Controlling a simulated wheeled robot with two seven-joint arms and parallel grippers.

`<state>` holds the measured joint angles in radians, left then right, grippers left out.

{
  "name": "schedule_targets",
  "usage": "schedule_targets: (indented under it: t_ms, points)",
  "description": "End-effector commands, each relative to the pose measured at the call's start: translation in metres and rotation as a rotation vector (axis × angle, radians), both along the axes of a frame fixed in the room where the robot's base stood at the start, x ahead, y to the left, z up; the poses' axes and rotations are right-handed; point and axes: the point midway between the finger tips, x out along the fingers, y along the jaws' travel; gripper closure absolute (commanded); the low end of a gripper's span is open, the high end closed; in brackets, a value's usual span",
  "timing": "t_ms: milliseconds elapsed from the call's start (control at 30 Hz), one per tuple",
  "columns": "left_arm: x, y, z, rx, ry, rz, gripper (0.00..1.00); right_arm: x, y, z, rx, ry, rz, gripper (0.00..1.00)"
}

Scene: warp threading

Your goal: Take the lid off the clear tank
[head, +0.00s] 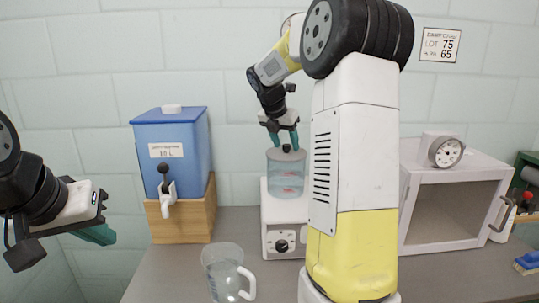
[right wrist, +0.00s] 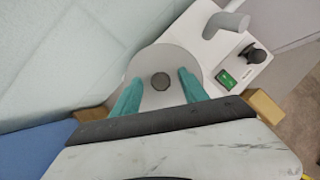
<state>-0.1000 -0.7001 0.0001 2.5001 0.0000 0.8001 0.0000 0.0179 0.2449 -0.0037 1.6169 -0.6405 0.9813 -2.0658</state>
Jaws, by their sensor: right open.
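My right gripper (head: 286,144) points down over the lid. Its teal fingers are open on either side of the knob, with gaps between, in the right wrist view (right wrist: 160,76). My left gripper (head: 100,235) hangs at the far left, away from the tank; its finger opening cannot be made out.
A blue dispenser (head: 182,140) with a tap stands on a wooden block (head: 195,225) left of the tank. A clear jug (head: 222,272) is in front. The white device (head: 283,238) has a knob. A white open-fronted cabinet (head: 450,210) with a gauge stands right.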

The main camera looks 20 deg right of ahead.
Motion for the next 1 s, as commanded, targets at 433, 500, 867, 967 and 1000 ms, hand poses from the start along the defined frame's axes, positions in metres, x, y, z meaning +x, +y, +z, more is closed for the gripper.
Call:
schedule_targets:
  t_ms: [433, 500, 867, 967, 1000]
  points:
    - [0.0, 0.0, 0.0, 0.0, 0.0, 0.0, 1.0, 0.0, 0.0, 0.0, 0.0, -0.001, -0.001, 1.0]
    - [0.0, 0.0, 0.0, 0.0, 0.0, 0.0, 1.0, 0.0, 0.0, 0.0, 0.0, -0.001, -0.001, 1.0]
    - [0.0, 0.0, 0.0, 0.0, 0.0, 0.0, 1.0, 0.0, 0.0, 0.005, 0.0, -0.003, -0.001, 1.0]
    - [0.0, 0.0, 0.0, 0.0, 0.0, 0.0, 1.0, 0.0, 0.0, 0.013, -0.001, -0.004, 0.0, 1.0]
    - [0.0, 0.0, 0.0, 0.0, 0.0, 0.0, 1.0, 0.0, -0.001, 0.017, -0.001, -0.004, 0.0, 1.0]
